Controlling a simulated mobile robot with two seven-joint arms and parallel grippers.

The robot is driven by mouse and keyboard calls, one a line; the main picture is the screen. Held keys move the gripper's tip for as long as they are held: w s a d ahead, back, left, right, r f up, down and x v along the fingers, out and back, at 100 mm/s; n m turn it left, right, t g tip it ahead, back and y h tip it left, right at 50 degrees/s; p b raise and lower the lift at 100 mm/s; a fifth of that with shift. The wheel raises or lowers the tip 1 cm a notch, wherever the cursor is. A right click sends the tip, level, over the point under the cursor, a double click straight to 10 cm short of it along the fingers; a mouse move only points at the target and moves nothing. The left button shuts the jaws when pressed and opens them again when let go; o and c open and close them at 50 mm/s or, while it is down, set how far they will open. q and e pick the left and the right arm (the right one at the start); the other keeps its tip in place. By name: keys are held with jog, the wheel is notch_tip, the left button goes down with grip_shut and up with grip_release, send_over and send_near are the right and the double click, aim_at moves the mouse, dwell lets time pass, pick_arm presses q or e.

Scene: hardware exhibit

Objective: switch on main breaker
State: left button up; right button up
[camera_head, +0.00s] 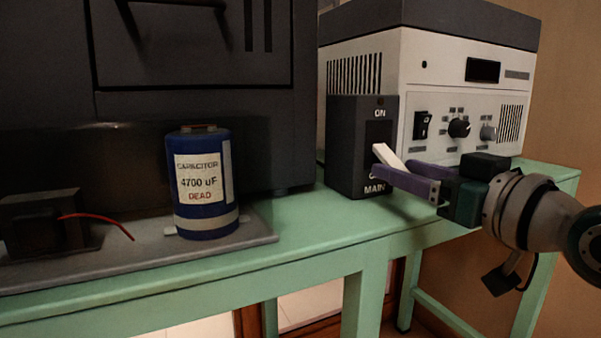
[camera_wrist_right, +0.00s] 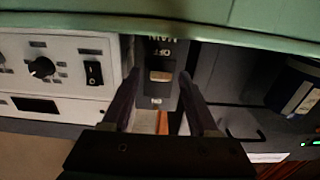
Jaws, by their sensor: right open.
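The main breaker (camera_head: 347,150) is a dark upright box on the green bench, with ON printed at its top and MAIN at its bottom. Its white lever (camera_head: 386,155) sticks out and slopes down toward the lower label, which the fingers partly hide. In the right wrist view the picture is inverted, and the lever (camera_wrist_right: 160,76) shows beside the word OFF. My right gripper (camera_head: 391,167) is open at the lever. In the right wrist view its two dark fingers (camera_wrist_right: 159,82) stand on either side of the lever. I cannot tell whether they touch it. My left gripper is not in view.
A white power unit (camera_head: 440,120) with knobs and a black rocker switch stands right behind the breaker. A blue capacitor (camera_head: 204,215) on a grey board (camera_head: 262,232) stands to the left. A large dark cabinet (camera_head: 285,170) rises behind it. The green bench's (camera_head: 320,228) front edge is clear.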

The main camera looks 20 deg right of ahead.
jog(key=shift+w+a, duration=0.1)
jog(key=shift+w, duration=0.95)
grip_shut()
dwell(0.7)
